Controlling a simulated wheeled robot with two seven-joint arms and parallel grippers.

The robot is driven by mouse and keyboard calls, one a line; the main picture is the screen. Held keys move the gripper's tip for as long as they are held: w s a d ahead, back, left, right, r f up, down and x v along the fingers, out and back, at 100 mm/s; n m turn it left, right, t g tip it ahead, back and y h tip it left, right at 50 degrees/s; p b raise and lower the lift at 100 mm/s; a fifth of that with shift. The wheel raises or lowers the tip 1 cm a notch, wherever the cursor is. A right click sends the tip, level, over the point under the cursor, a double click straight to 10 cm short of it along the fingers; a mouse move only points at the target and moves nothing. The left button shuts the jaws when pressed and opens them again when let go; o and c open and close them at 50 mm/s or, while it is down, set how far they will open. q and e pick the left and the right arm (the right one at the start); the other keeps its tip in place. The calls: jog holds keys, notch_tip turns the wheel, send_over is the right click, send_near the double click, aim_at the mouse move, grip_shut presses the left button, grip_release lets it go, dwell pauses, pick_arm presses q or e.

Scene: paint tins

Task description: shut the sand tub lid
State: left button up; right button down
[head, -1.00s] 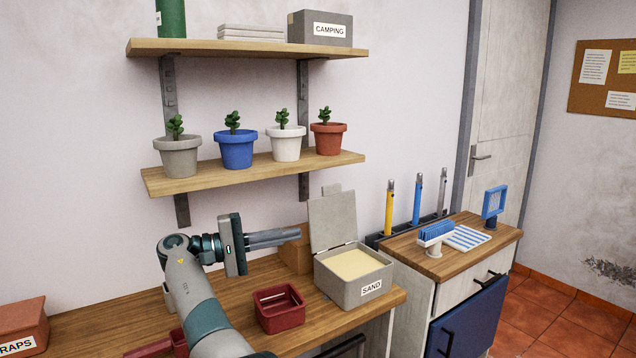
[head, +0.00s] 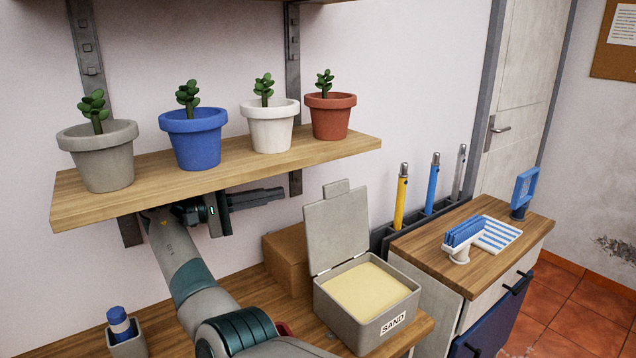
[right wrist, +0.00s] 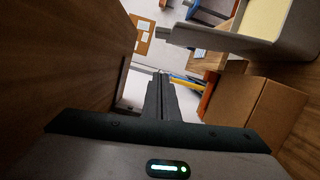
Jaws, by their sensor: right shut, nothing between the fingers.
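The grey sand tub (head: 386,324) stands on the wooden bench, filled with pale sand (head: 368,290) and labelled SAND. Its grey lid (head: 337,232) stands open, nearly upright at the tub's back edge, with a tab on top. My right gripper (head: 270,195) is shut and empty, pointing right just under the lower shelf. It is left of the lid, about level with its top, and apart from it. In the right wrist view the shut fingers (right wrist: 160,97) show, with part of the tub (right wrist: 250,45) at upper right. My left gripper is out of view.
The lower shelf (head: 230,172), carrying several potted plants, hangs close above my right gripper. A brown box (head: 288,262) stands left of the tub.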

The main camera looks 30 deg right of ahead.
aim_at(323, 189)
pick_arm(q)
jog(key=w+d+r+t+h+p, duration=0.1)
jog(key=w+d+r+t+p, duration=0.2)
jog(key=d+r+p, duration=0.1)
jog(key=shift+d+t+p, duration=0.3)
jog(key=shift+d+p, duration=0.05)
jog(key=shift+p, duration=0.35)
pick_arm(e)
jog(key=s+d+r, duration=0.1)
jog(key=s+d, duration=0.4)
jog(key=d, duration=0.5)
jog(key=shift+s, duration=0.4)
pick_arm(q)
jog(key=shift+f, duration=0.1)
pick_arm(e)
jog(key=shift+d, duration=0.15)
